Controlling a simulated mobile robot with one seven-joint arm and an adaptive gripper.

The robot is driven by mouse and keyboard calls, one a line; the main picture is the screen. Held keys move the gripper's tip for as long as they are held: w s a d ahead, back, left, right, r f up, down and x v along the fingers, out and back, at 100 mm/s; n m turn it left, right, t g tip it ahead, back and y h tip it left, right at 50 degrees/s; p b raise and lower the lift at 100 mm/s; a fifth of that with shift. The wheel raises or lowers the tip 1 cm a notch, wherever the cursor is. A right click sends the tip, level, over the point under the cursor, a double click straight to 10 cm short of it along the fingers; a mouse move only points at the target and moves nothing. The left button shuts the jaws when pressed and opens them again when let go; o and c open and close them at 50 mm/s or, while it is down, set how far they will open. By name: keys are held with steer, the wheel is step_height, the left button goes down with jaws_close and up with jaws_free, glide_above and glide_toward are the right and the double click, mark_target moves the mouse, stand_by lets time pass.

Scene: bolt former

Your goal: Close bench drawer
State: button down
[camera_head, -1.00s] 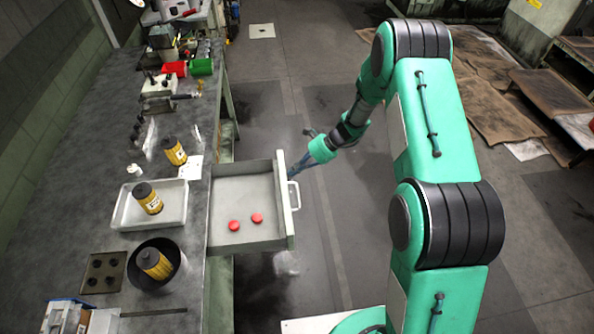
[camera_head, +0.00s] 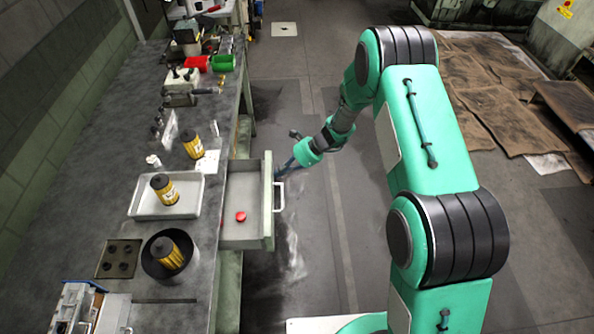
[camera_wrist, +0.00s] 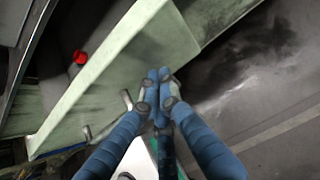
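The bench drawer (camera_head: 240,232) is partly pulled out from the bench's right side, and one red round piece (camera_head: 240,216) shows in it. Its handle (camera_head: 279,196) is on the right-hand front face. My gripper (camera_head: 283,172) is at the drawer front, just beyond the handle's far end. In the wrist view the blue fingertips (camera_wrist: 160,84) are together with nothing seen between them. They are against or very close to the pale green drawer front (camera_wrist: 100,85), beside the metal handle (camera_wrist: 126,100). Contact itself is hard to tell. The red piece (camera_wrist: 80,57) shows behind the front.
The bench top (camera_head: 110,215) holds a white tray (camera_head: 143,210) with a yellow can, a dark round pan (camera_head: 150,264) with another can, and several tools. Open floor (camera_head: 330,240) lies right of the drawer. Brown mats (camera_head: 490,95) lie farther right.

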steer(key=a, duration=1.8)
steer(key=shift+a, duration=0.3)
steer(key=shift+r, duration=0.1)
steer(key=shift+d, duration=0.4)
steer(key=d, duration=0.3)
steer(key=shift+d, duration=0.1)
steer(key=shift+p+v, duration=1.25)
steer(key=shift+v, duration=3.8)
steer(key=shift+d, duration=0.15)
